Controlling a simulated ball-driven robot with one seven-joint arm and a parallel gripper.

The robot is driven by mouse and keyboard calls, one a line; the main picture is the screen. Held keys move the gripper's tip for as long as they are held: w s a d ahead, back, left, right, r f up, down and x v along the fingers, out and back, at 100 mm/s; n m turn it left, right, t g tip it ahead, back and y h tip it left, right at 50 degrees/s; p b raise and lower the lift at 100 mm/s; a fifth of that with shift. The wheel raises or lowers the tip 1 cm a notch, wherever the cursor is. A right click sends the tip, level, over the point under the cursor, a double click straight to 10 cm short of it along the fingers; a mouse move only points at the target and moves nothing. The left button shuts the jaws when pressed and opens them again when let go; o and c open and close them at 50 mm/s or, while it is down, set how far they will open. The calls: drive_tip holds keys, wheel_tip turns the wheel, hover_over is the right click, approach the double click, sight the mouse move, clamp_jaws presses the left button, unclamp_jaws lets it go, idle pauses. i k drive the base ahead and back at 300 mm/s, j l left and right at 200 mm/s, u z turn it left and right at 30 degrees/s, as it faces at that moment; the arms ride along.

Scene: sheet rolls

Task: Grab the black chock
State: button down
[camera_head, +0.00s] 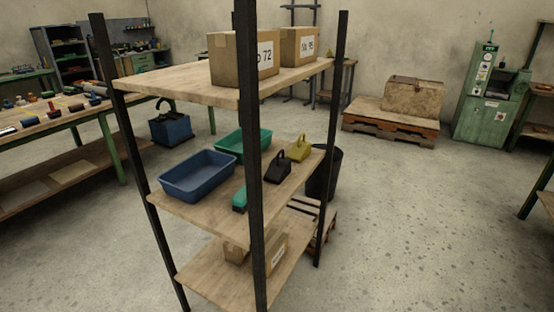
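The black chock (278,168) sits on the middle board (219,210) of a shelf rack with dark posts. It is a dark wedge shape with a loop handle on top. A similar yellow chock (299,149) stands just behind it to the right on the same board. A teal-green object (239,199), partly hidden by the front post, lies to the left and nearer. My gripper is not in view.
A blue bin (198,176) and a green bin (243,144) share the middle board. The near post (248,170) stands left of the chock. Boxes (243,58) sit on the top board. A dark bin (325,172) stands behind the rack. Floor (420,220) to the right is clear.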

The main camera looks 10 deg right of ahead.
sight(279, 169)
drive_tip(key=i+l, duration=0.1)
drive_tip(key=l, duration=0.15)
drive_tip(key=i+l+u, duration=0.1)
drive_tip(key=l, duration=0.2)
drive_tip(key=i+l+u, duration=0.1)
drive_tip(key=u, duration=0.35)
drive_tip(key=i+l+u, duration=0.15)
drive_tip(key=u, duration=0.3)
drive_tip(key=l+u, duration=0.2)
drive_tip(key=u, duration=0.2)
drive_tip(key=i+l+u, duration=0.15)
drive_tip(key=l+u, duration=0.25)
drive_tip(key=l, duration=0.8)
drive_tip(key=l+u, duration=0.35)
drive_tip(key=l, duration=0.9)
